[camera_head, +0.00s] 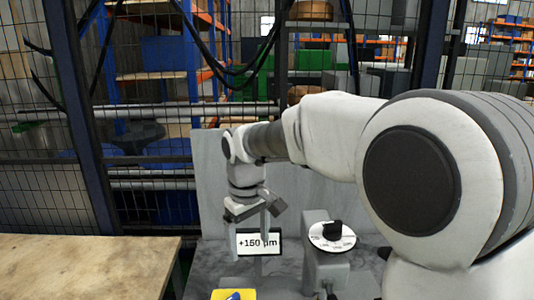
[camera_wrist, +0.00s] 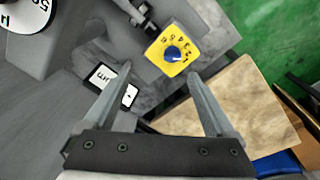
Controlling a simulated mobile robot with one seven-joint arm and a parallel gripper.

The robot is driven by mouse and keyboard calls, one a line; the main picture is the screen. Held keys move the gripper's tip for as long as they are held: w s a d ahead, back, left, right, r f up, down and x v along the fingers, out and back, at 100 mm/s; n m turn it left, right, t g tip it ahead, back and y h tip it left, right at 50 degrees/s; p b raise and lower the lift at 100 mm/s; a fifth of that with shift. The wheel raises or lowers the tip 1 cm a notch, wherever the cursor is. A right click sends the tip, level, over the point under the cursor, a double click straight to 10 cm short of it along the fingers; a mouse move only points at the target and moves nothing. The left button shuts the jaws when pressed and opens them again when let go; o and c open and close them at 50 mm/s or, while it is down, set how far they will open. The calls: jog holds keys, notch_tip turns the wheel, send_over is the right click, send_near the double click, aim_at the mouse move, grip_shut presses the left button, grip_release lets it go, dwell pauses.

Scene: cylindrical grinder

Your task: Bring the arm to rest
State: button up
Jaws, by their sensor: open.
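My arm reaches in from the right in the head view. My gripper (camera_head: 250,221) hangs pointing down over the grey machine top, in front of the "+150 µm" display (camera_head: 259,242). In the wrist view my gripper (camera_wrist: 167,100) has its two fingers wide apart with nothing between them. The display (camera_wrist: 109,88) shows there behind the left finger. A yellow panel with a blue knob (camera_wrist: 172,52) lies beyond the fingertips; its top edge (camera_head: 233,295) shows at the bottom of the head view.
A grey post with a white dial and black knob (camera_head: 332,236) stands right of the gripper. A wooden tabletop (camera_head: 85,268) is at lower left. A grey upright panel (camera_head: 212,175) and a mesh fence with dark posts (camera_head: 78,120) stand behind. Green floor (camera_wrist: 270,35) shows at upper right in the wrist view.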

jog(key=s+d+r+m+t, duration=0.2)
jog(key=s+d+r+m, duration=0.3)
jog(key=s+d, duration=0.55)
jog(key=s+d+f+m+t, duration=0.1)
jog(key=s+d+m+t, duration=0.1)
jog(key=s+d, duration=0.6)
jog(key=shift+s+m+t, duration=0.3)
jog(key=shift+s+m, duration=0.3)
jog(key=shift+s, duration=0.7)
dwell(0.4)
